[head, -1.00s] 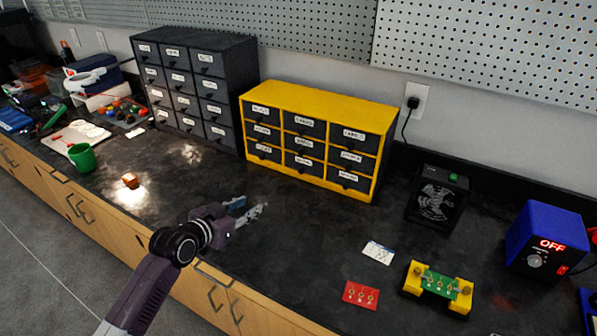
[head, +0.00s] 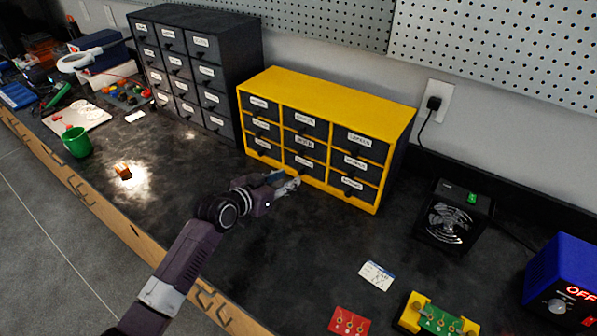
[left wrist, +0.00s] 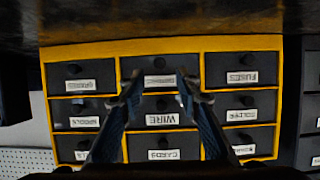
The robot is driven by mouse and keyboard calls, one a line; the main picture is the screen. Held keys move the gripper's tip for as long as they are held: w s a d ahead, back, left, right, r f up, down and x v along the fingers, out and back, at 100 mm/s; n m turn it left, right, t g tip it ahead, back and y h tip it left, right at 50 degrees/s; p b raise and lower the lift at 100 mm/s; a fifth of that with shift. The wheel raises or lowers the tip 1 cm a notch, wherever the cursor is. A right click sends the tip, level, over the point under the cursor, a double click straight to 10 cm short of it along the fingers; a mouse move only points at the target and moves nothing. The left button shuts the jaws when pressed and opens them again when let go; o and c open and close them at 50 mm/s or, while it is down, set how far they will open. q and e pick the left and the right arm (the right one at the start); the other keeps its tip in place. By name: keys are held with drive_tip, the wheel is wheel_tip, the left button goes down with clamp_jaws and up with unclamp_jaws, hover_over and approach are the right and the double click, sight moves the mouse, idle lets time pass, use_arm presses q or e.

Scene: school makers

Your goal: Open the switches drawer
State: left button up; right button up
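The yellow cabinet (head: 338,88) stands on the dark bench with three rows of dark, labelled drawers, all shut. It also shows upside down in the left wrist view (left wrist: 90,51). The labels are too blurred to tell which drawer is the switches one. My left gripper (head: 287,183) is in front of the cabinet's bottom row, near its left and middle drawers. In the left wrist view its two fingers (left wrist: 160,90) are apart with nothing between them, roughly in line with the bottom middle drawer (left wrist: 148,65). Contact cannot be told. My right gripper is out of view.
A dark drawer cabinet (head: 240,50) stands left of the yellow one. A small fan (head: 450,220), a card (head: 376,275), a red board (head: 348,321) and a blue power supply (head: 560,270) lie to the right. A green cup (head: 77,142) stands at left.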

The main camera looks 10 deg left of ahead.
sight(300, 172)
use_arm(q)
drive_tip(key=shift+x, duration=2.35)
drive_tip(key=shift+w+d+f, duration=0.15)
drive_tip(key=shift+w+f, duration=0.05)
drive_tip(key=shift+w, duration=0.2)
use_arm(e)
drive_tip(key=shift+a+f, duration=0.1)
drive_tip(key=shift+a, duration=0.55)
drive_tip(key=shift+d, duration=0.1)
use_arm(q)
clamp_jaws()
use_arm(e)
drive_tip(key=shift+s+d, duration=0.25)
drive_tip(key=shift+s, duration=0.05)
